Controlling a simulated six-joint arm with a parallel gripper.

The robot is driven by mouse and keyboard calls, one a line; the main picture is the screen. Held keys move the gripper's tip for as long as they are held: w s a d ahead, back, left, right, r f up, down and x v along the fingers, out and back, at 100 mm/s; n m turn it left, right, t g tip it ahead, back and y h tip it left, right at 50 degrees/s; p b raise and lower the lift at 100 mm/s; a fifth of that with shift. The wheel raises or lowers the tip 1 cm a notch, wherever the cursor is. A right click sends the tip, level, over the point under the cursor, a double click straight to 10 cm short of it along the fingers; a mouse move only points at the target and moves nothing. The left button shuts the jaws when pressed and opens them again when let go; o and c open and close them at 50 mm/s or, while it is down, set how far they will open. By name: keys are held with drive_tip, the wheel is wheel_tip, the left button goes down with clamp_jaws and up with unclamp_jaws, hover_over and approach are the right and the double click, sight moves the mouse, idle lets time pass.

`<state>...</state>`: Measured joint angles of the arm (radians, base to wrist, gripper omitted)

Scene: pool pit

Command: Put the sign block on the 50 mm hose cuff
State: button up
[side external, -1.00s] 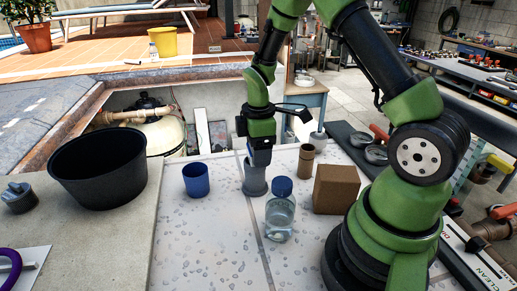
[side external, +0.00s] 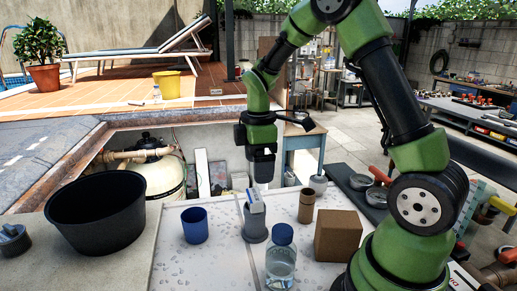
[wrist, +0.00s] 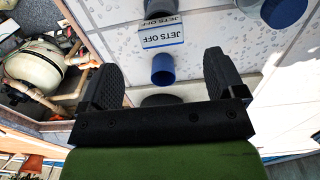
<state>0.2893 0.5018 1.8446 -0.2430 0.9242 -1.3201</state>
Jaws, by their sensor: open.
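The sign block (side external: 255,201) is white with a blue edge and sits on top of the grey hose cuff (side external: 255,226); it looks slightly tilted in the side view. In the wrist view its face (wrist: 163,33) reads "JETS OFF", with part of the grey cuff (wrist: 152,10) showing behind it. My gripper (side external: 262,182) is above and slightly behind the block, apart from it. In the wrist view its two black fingers (wrist: 160,66) are spread wide with nothing held between them. The seat of the block on the cuff is too small to judge exactly.
A blue cup (side external: 195,225) stands left of the cuff. A clear bottle with a blue cap (side external: 281,255) is in front, a brown tube (side external: 307,206) and cardboard box (side external: 338,235) to the right. A large black tub (side external: 97,211) stands left; the open pit lies behind.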

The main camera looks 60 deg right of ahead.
drive_tip(key=s+a+r+m+t, duration=0.2)
drive_tip(key=s+a+r+m, duration=0.1)
drive_tip(key=r, duration=0.3)
drive_tip(key=s+a+r+m+t, duration=0.2)
drive_tip(key=s+a+r+m, duration=0.15)
drive_tip(key=r, duration=0.25)
drive_tip(key=s+a+r+m+t+y, duration=0.1)
drive_tip(key=s+a+m+t+y, duration=0.1)
drive_tip(key=s+a+m, duration=0.3)
drive_tip(key=s+m+t, duration=0.1)
drive_tip(key=s, duration=0.2)
drive_tip(key=shift+s+r, duration=0.3)
drive_tip(key=shift+r, duration=0.05)
